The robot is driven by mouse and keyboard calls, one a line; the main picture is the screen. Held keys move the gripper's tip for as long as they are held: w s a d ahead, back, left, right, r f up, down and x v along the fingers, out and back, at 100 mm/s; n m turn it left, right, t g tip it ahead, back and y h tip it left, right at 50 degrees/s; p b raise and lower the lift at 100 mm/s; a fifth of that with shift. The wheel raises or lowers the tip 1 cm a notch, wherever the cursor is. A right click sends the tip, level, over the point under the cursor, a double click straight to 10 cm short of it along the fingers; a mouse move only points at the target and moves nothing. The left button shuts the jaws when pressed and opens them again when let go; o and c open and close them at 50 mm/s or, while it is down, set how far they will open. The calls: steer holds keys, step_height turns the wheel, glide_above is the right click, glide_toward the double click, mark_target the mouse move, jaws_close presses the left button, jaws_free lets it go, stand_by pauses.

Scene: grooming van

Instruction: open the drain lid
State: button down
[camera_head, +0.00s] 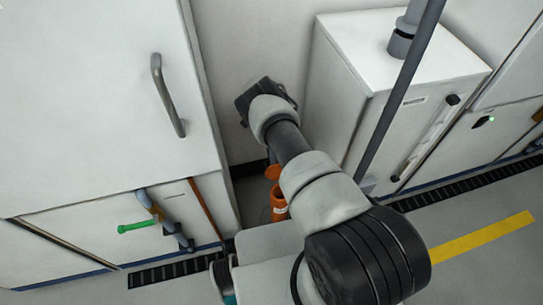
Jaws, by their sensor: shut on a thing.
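My arm reaches up from the lower right towards the gap between the two white cabinets. The dark end of my gripper (246,101) shows in front of the pale wall. My wrist covers its fingers, so what they hold is hidden. I cannot make out a drain lid for certain. Dark slotted drain strips run along the floor at the left cabinet's foot (172,271) and along the right cabinets (463,172).
An orange container (278,206) stands in the gap, partly behind my arm. The left cabinet (95,95) has a grey handle (166,95), and a green lever (136,227) sticks out below. A grey pipe (398,92) rises before the right cabinet (340,85). Open floor lies at right.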

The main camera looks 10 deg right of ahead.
steer(key=c, duration=1.8)
jaws_free()
steer(key=shift+a, duration=0.1)
steer(key=shift+c, duration=0.2)
steer(key=p+v, duration=0.1)
steer(key=v, duration=1.1)
